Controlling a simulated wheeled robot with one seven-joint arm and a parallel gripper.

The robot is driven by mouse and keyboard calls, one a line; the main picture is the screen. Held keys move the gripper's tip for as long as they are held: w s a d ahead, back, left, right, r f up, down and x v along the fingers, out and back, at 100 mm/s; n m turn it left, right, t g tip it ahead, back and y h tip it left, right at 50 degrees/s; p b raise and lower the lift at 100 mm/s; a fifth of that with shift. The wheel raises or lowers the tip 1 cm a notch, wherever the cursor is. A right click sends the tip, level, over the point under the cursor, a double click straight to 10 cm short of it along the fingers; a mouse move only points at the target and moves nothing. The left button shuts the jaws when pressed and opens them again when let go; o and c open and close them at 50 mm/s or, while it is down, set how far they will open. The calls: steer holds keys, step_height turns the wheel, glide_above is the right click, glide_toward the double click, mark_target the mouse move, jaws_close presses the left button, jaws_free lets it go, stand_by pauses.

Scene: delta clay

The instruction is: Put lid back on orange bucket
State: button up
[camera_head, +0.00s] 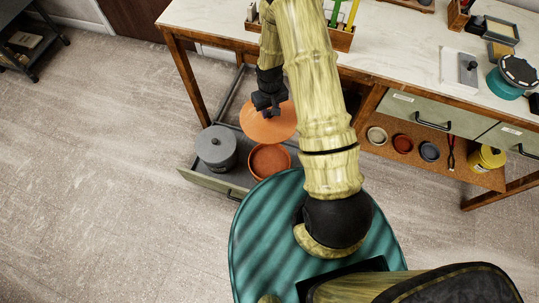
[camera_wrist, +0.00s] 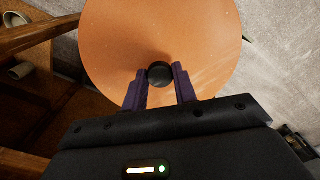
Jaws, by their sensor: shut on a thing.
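The orange lid (camera_head: 268,121) is a flat round disc with a dark knob at its centre. My gripper (camera_head: 268,99) is shut on the lid's knob and holds the lid in the air. In the wrist view the two fingers (camera_wrist: 160,85) close around the knob, and the lid (camera_wrist: 165,30) fills the upper middle. The orange bucket (camera_head: 269,161) is open at the top and stands in the pulled-out drawer. In the head view the lid appears just above and behind the bucket, its lower edge close to the bucket's far rim. The bucket is not discernible in the wrist view.
A grey lidded bucket (camera_head: 216,148) stands left of the orange bucket in the same drawer (camera_head: 205,180). The workbench (camera_head: 225,20) and its wooden leg (camera_head: 187,80) rise behind. A shelf (camera_head: 470,170) with small bowls is at right. Floor at left is clear.

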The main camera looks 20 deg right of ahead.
step_height(320, 180, down, 32)
steer(key=n+b, duration=0.4)
steer(key=b, duration=2.6)
steer(key=shift+w+f+n, duration=0.15)
steer(key=shift+w+n, duration=0.2)
steer(key=shift+n, duration=0.05)
step_height(320, 180, down, 6)
steer(key=b, duration=0.5)
steer(key=shift+f, duration=0.15)
steer(key=shift+s+p, duration=0.1)
steer(key=shift+p, duration=0.4)
steer(key=shift+f+p, duration=0.15)
steer(key=shift+p, duration=0.2)
steer(key=o, duration=1.6)
